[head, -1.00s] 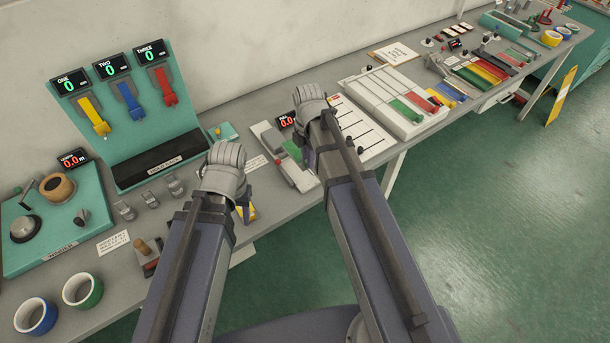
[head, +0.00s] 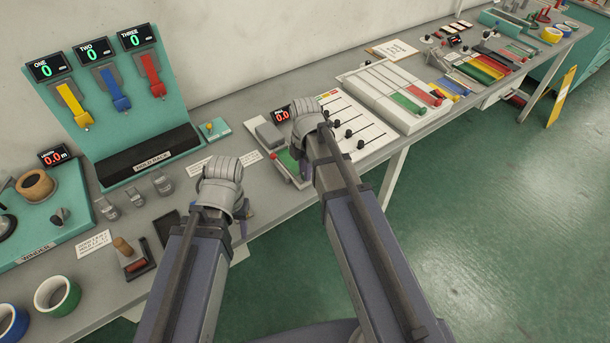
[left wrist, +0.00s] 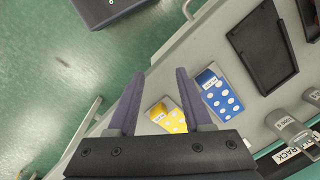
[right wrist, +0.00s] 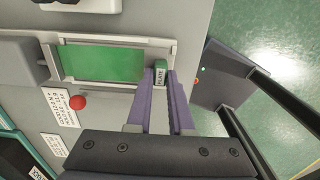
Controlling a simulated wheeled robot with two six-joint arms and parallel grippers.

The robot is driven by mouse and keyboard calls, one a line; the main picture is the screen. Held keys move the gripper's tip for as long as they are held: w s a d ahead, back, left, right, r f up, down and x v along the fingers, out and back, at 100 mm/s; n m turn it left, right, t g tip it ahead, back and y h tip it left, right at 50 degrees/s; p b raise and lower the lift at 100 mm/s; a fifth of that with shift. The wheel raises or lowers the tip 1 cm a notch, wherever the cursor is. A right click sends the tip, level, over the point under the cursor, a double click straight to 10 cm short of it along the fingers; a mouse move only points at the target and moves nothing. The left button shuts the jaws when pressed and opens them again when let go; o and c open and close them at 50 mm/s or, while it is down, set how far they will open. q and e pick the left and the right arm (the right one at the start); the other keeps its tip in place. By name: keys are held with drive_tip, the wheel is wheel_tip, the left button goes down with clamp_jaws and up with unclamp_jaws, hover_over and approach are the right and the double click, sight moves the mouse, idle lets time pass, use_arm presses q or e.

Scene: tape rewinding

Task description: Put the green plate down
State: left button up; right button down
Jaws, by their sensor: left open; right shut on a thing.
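The green plate (right wrist: 103,62) shows in the right wrist view as a flat green rectangle inside a light grey frame on a device. In the head view the plate (head: 287,160) is partly hidden by my right arm. A small green tab marked PLATE (right wrist: 161,66) stands at the frame's end. My right gripper (right wrist: 163,84) is shut on this tab. My left gripper (left wrist: 157,73) is open and empty, above the bench front. A yellow spotted card (left wrist: 166,117) and a blue spotted card (left wrist: 217,95) lie below it.
A red knob (right wrist: 77,103) and printed labels lie beside the plate's device. A slider board (head: 352,128) stands to its right. A dark tray (left wrist: 262,48) lies near the left gripper. The bench front edge is close.

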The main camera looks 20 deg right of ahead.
drive_tip(key=shift+r, duration=0.1)
use_arm(q)
drive_tip(key=shift+f, duration=0.15)
use_arm(e)
drive_tip(key=shift+f, duration=0.25)
drive_tip(key=c, duration=0.8)
unclamp_jaws()
drive_tip(key=shift+r, duration=0.1)
wheel_tip(320, 180, up, 12)
drive_tip(key=p, duration=1.2)
use_arm(q)
wheel_tip(320, 180, up, 12)
drive_tip(key=shift+r, duration=0.2)
use_arm(e)
drive_tip(key=shift+s+a+r+m+h, duration=0.1)
drive_tip(key=shift+s+a+m+h, duration=0.1)
drive_tip(key=shift+s+a+m, duration=2.05)
drive_tip(key=shift+s+a+r+m+h, duration=0.15)
drive_tip(key=shift+s+a+m, duration=1.1)
drive_tip(key=shift+s+m, duration=1.9)
drive_tip(key=shift+s+a+f+m+h, duration=0.1)
drive_tip(key=shift+s+a+m+h, duration=0.15)
drive_tip(key=shift+s+a+m, duration=2.5)
